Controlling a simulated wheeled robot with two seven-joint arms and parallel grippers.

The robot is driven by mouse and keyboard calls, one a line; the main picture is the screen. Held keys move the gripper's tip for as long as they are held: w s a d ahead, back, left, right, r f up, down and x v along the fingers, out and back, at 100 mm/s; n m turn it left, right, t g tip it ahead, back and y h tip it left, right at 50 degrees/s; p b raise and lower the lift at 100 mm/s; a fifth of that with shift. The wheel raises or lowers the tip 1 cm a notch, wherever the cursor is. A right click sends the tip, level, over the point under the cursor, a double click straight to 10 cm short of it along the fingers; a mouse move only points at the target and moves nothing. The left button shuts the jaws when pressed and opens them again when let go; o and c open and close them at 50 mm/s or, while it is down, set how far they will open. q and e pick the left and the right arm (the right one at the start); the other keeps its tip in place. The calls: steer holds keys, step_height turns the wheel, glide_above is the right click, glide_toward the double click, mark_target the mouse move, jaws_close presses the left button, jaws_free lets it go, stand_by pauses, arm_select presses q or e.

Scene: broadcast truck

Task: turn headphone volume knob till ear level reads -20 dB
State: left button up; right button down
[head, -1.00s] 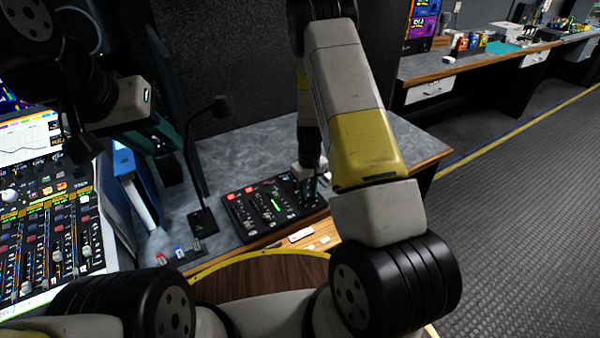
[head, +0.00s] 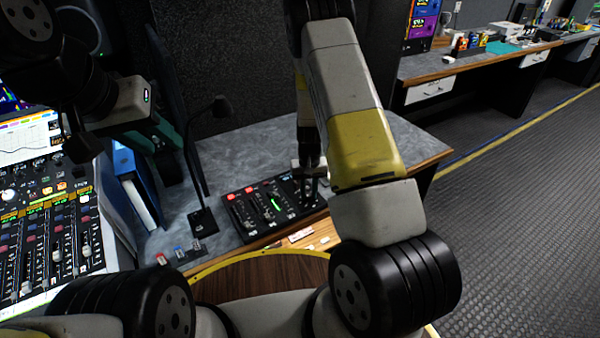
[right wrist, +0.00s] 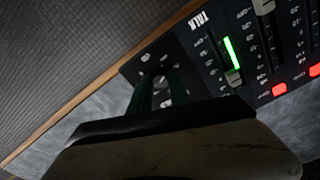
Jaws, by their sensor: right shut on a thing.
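The black talkback panel (head: 240,213) lies on the grey desk with sliders, red lit buttons and a green lit bar (head: 274,203). My right gripper (head: 308,200) points down over the panel's right end. In the right wrist view my right gripper (right wrist: 160,95) has its dark green fingers closed around a small knob at the panel corner, mostly hidden by them. The green bar (right wrist: 231,53) stands beside a printed scale, too small to read surely. My left gripper (head: 150,135) hangs at upper left, away from the panel; its finger opening is unclear.
A gooseneck microphone (head: 203,220) stands left of the panel. A blue binder (head: 140,185) and a mixing console (head: 50,230) are further left. The wooden front edge (head: 285,240) of the desk runs close before the panel. Bare desk (head: 245,150) lies behind.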

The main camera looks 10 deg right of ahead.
mark_target(308, 194)
steer(key=shift+m, duration=0.6)
steer(key=c, duration=1.2)
jaws_free()
steer(key=shift+r, duration=0.15)
step_height(308, 194, up, 8)
steer(key=shift+f, duration=0.2)
